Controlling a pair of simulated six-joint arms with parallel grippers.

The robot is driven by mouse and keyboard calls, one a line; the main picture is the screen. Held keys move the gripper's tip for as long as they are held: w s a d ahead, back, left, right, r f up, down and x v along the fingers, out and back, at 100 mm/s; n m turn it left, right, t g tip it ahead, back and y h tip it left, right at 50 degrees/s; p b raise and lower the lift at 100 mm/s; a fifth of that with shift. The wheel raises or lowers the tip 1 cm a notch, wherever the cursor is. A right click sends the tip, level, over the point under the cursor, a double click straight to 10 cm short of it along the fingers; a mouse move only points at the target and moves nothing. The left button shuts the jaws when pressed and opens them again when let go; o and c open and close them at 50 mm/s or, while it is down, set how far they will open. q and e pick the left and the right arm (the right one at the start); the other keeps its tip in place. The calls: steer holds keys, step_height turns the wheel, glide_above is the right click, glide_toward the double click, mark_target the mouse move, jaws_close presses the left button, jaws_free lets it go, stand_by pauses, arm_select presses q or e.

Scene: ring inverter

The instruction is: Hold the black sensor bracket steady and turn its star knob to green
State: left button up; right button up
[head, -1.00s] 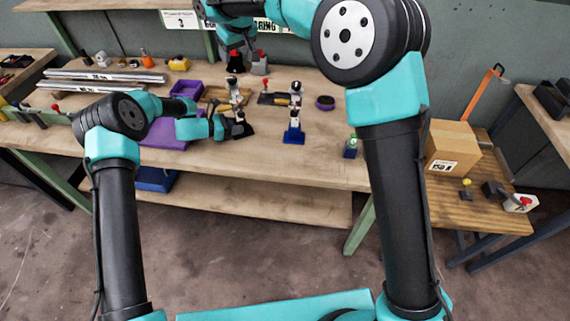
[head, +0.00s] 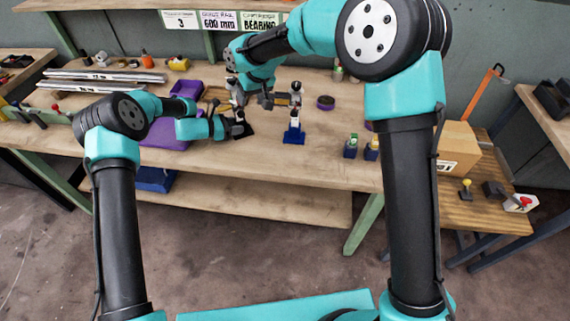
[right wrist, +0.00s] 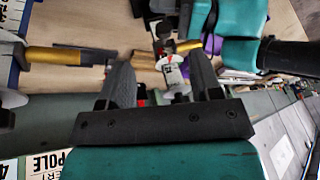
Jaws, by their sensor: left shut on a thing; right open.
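The black sensor bracket (head: 244,131) stands on the bench in the head view, with a black foot and a pale upper part. My left gripper (head: 234,129) is shut on it from the left, low down. My right gripper (head: 262,101) is open and reaches down from above, close to the upper part of the bracket. In the right wrist view the open fingers (right wrist: 162,72) have a white round part with red marks (right wrist: 173,70) between and beyond them. I cannot tell whether they touch it. The star knob and its colour are not clear.
A similar bracket on a blue foot (head: 294,136) stands to the right. A gold cylinder (right wrist: 55,55) is left of my right fingers in the wrist view. The front bench strip is clear.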

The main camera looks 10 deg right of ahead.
steer(key=s+d+f+m, duration=0.1)
steer(key=s+d+f, duration=0.1)
steer(key=s+f, duration=0.3)
steer(key=s+d+f+m, duration=0.2)
steer(key=s+d+f, duration=0.1)
steer(key=f, duration=0.3)
steer(key=s+d+f+m, duration=0.1)
steer(key=s+d+f, duration=0.2)
steer(key=s+f, duration=0.2)
steer(key=shift+s+d+f+m+g+y, duration=0.15)
steer(key=shift+s+f+g+y, duration=0.05)
steer(key=shift+s, duration=0.2)
steer(key=shift+s+d+f+m+g+y, duration=0.1)
steer(key=shift+s+f+m+g+y, duration=0.1)
steer(key=shift+s, duration=0.2)
steer(key=w+a+r+n, duration=0.2)
steer(key=w+r, duration=0.4)
steer(key=r, duration=0.4)
steer(key=w+a+r+n+t+h, duration=0.1)
steer(key=w+a+r+n, duration=0.2)
steer(key=r, duration=0.7)
steer(key=w+a+r+n, duration=0.3)
steer(key=w+a+r, duration=0.2)
steer(key=w+r, duration=0.5)
steer(key=shift+a+r, duration=0.15)
steer(key=shift+a, duration=0.2)
steer(key=shift+w, duration=0.1)
